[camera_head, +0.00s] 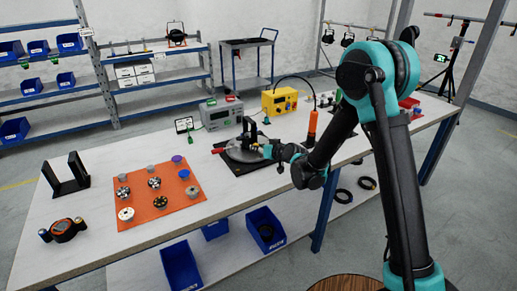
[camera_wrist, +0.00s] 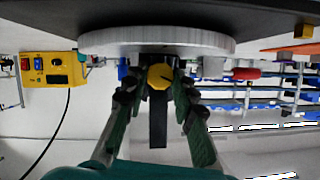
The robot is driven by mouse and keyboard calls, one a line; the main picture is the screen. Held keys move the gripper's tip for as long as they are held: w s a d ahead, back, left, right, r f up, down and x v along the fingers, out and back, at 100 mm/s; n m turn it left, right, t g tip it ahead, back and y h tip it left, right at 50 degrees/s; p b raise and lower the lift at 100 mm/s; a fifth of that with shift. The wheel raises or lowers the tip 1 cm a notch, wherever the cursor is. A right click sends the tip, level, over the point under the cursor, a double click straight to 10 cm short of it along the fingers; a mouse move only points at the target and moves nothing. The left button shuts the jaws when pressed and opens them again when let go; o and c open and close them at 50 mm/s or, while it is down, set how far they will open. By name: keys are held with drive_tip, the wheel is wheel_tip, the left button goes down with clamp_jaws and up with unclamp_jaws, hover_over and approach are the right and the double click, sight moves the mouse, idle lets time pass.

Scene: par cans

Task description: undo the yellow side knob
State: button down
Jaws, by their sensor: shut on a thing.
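The yellow side knob (camera_wrist: 160,76) shows in the wrist view, in front of a dark upright bracket (camera_wrist: 158,122) and beside the rim of a round grey metal part (camera_wrist: 160,38). My gripper (camera_wrist: 160,82) has one finger on each side of the knob and is shut on it. In the head view the round metal part (camera_head: 243,150) lies on a black base on the workbench, and my gripper (camera_head: 268,150) reaches its right side. The knob is hidden there by my gripper. A red-handled piece (camera_wrist: 246,73) sticks out beside the metal part.
An orange mat (camera_head: 158,212) with several small parts lies to the left. A black bracket (camera_head: 65,174) stands at the far left. A grey instrument (camera_head: 221,114) and a yellow box (camera_head: 280,101) stand behind the metal part. An orange screwdriver-like tool (camera_head: 312,126) stands close to my arm.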

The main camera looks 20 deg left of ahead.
drive_tip(key=shift+s+a+n+t+h, duration=0.15)
drive_tip(key=shift+n+t+h, duration=0.7)
drive_tip(key=shift+n, duration=0.65)
drive_tip(key=c, duration=1.2)
unclamp_jaws()
drive_tip(key=v, duration=1.2)
drive_tip(key=shift+f, duration=0.15)
